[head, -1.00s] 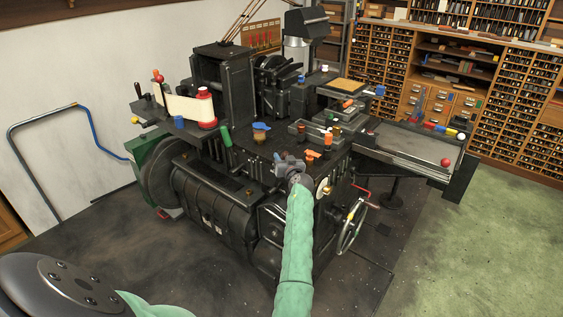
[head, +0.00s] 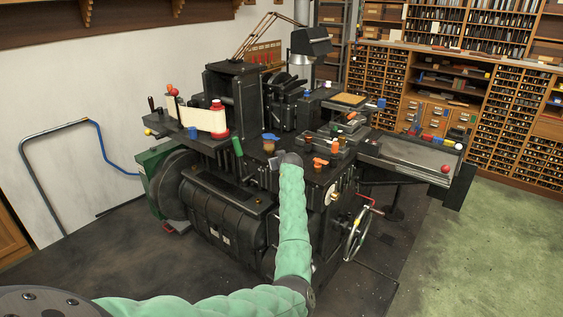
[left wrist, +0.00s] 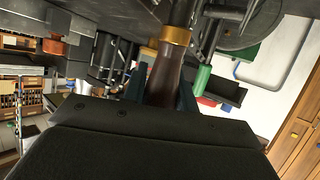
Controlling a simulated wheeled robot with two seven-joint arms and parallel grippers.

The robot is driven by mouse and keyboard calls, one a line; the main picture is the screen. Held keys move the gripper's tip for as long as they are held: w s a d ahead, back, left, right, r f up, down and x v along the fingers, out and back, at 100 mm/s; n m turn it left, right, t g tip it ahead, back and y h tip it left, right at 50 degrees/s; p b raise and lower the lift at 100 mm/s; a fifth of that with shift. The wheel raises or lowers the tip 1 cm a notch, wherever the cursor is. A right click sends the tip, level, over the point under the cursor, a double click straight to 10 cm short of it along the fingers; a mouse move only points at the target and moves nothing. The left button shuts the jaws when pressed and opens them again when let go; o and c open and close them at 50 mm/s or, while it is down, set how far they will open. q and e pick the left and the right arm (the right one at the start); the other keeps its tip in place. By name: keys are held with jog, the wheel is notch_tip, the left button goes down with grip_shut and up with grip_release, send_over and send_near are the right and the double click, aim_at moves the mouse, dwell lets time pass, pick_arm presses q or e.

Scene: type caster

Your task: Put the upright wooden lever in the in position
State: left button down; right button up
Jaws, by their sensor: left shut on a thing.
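The wooden lever (left wrist: 165,78) shows in the left wrist view as a dark brown handle with a brass collar (left wrist: 175,35) and a dark metal shaft beyond it. My left gripper (left wrist: 163,92) is shut on this handle, one finger on each side. In the head view my left gripper (head: 274,163) is at the top of the black casting machine (head: 225,205). My green-sleeved arm and wrist hide most of the gripper there, and I cannot make out the lever in that view. My right gripper is not in view.
Close by on the machine are a green handle (head: 237,146), a blue knob (head: 270,137) and orange knobs (head: 320,163). A handwheel (head: 357,235) is at its right side. A tray table (head: 415,155) extends right. Green floor (head: 480,250) is clear at the right.

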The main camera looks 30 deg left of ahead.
pick_arm(q)
jog(key=shift+w+a+f+n+h, duration=0.1)
jog(key=shift+a+f+n+h, duration=0.1)
jog(key=shift+a+h, duration=0.3)
jog(key=shift+a+f+n+h, duration=0.1)
jog(key=shift+a+f+h, duration=0.1)
jog(key=shift+a, duration=0.5)
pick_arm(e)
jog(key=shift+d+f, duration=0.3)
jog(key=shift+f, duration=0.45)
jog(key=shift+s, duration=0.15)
pick_arm(q)
jog(key=c, duration=1.4)
grip_release()
jog(key=o, duration=0.3)
jog(key=shift+a+f, duration=0.2)
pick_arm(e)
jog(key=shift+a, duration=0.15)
pick_arm(q)
jog(key=shift+d+r, duration=0.1)
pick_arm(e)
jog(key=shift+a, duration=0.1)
